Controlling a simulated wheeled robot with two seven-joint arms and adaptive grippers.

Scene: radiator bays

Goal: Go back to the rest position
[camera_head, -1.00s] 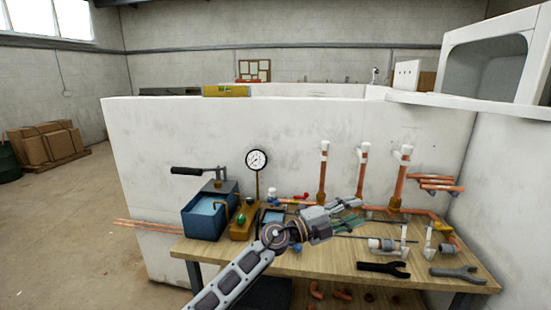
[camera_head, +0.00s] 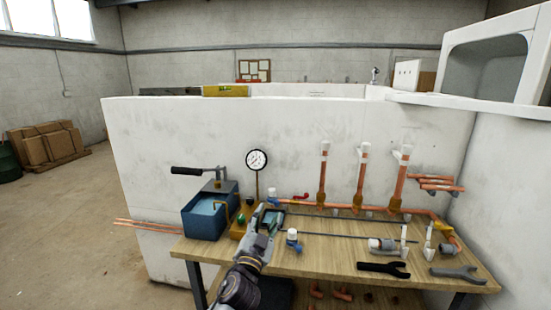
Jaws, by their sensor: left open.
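My left gripper (camera_head: 265,220) is over the left part of the wooden workbench (camera_head: 330,258), in front of the pressure gauge (camera_head: 257,160). Its arm comes up from the bottom edge. Its jaws are open, and I see nothing held between them. A dark tablet-like item (camera_head: 270,217) lies right behind the gripper and is partly hidden by it. A small white and blue fitting (camera_head: 292,240) stands on the bench just to the right of the gripper. My right gripper does not show.
A blue tank with a pump handle (camera_head: 210,212) stands at the bench's left end. Copper pipes (camera_head: 359,180) with white caps rise at the back.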

